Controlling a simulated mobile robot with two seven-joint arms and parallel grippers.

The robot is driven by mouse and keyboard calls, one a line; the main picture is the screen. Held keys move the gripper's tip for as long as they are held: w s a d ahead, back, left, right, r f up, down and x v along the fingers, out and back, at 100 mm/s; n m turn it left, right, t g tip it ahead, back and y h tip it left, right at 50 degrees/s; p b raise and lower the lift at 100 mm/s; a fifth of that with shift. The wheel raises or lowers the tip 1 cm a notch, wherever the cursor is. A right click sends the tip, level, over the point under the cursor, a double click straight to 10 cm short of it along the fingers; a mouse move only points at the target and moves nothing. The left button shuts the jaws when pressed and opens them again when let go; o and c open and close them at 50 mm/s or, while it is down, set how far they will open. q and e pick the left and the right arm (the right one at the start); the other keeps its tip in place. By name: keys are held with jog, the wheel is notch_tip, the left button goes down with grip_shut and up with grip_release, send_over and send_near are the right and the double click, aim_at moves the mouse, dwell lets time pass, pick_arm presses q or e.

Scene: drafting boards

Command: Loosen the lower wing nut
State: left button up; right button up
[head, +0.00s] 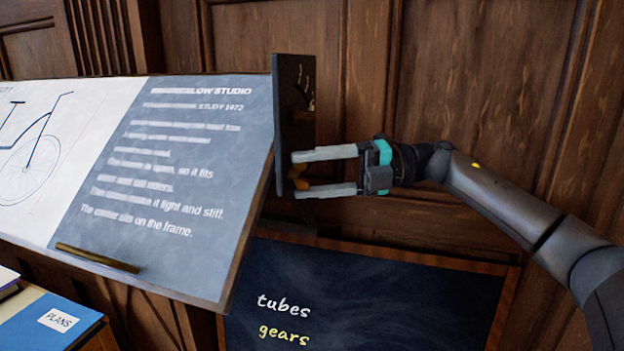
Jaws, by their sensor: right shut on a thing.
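A brass-coloured wing nut (298,172) sits low on a dark upright plate (293,118) at the right edge of the tilted drafting board (262,190). My right gripper (297,173) comes in from the right, and its two pale fingers are shut on this wing nut, one above and one below it. The fingers hide part of the nut. Higher on the plate is another small brass-coloured part (305,88), seen only partly and too dark to make out. My left gripper is not in view.
A dark chalkboard (380,290) reading "tubes" and "gears" stands below my right arm. A brass ledge (97,258) runs along the board's lower edge. A blue book (50,320) labelled "PLANS" lies at the lower left. Wood panelling (480,80) stands behind.

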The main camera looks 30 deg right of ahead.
jog(key=n+h+b, duration=0.1)
jog(key=n+h, duration=0.2)
jog(key=n, duration=0.2)
jog(key=shift+a, duration=0.1)
dwell(0.6)
jog(key=o, duration=1.4)
jog(key=shift+c, duration=0.2)
jog(key=shift+r, duration=0.1)
jog(key=shift+s+b, duration=0.1)
jog(key=shift+b, duration=0.25)
jog(key=b+v, duration=0.5)
jog(key=v, duration=1)
jog(key=shift+s, duration=0.2)
